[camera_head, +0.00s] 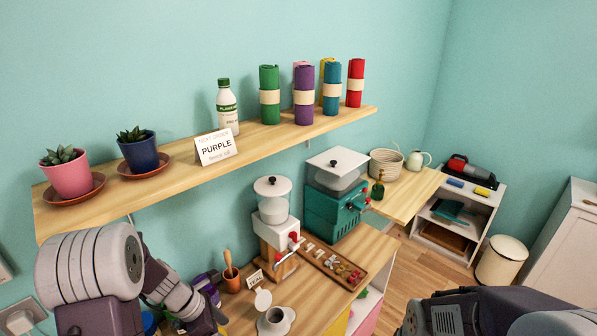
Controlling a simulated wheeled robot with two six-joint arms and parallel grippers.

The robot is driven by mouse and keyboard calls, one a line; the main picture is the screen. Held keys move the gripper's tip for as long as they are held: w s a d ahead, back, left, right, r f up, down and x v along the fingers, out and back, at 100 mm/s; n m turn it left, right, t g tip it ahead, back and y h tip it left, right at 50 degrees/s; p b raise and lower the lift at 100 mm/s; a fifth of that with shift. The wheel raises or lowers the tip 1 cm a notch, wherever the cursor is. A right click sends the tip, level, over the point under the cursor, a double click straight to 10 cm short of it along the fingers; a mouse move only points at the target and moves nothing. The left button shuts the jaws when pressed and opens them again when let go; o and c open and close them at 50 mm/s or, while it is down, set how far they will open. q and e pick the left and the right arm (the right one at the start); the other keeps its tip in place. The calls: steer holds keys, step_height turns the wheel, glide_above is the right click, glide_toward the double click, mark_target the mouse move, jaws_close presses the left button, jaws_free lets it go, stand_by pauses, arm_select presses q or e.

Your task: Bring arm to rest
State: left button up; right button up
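My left arm (100,265) comes in at the lower left, in front of the wall below the shelf. It bends down over the left end of the counter. Its wrist end (195,308) is near the bottom edge, beside some purple items, and I cannot make out its fingertips. My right arm (500,312) shows only as a dark and grey part at the lower right edge. Its gripper is outside the picture. I see nothing held by either arm.
A wooden shelf (190,160) holds pink and blue plant pots, a bottle (227,106), a PURPLE sign (216,147) and several fabric rolls. Floor shows at right.

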arm_select(q)
steer(key=s+d+r+m+y, duration=0.2)
steer(key=s+m, duration=0.2)
steer(key=m, duration=0.8)
steer(key=s+d+r+m+y, duration=0.2)
steer(key=s+m, duration=0.3)
steer(key=m, duration=0.7)
